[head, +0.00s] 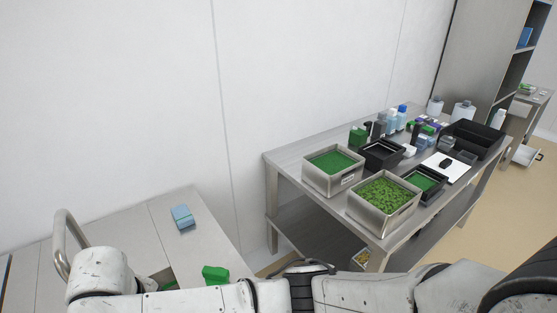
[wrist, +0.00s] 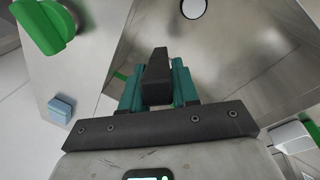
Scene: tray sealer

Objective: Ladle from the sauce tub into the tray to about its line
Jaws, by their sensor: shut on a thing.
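In the head view a steel tub (head: 320,183) with smooth green contents and a small label stands at the near left of the table; it looks like the sauce tub. A black tray (head: 382,164) stands just behind it, and another black tray with green inside (head: 426,195) is to the right. Which is the task's tray I cannot tell. In the wrist view my gripper (wrist: 158,88) has its teal fingers shut on a black handle (wrist: 156,68), probably the ladle's. Its bowl is not clearly visible. My gripper is over the steel unit, away from the tubs.
A second steel tub (head: 372,215) holds green leafy pieces. Bottles (head: 401,117) and a large black bin (head: 477,137) crowd the table's back and right. A blue block (head: 182,217) and a green part (head: 215,274) are at the steel unit (head: 120,235), lower left.

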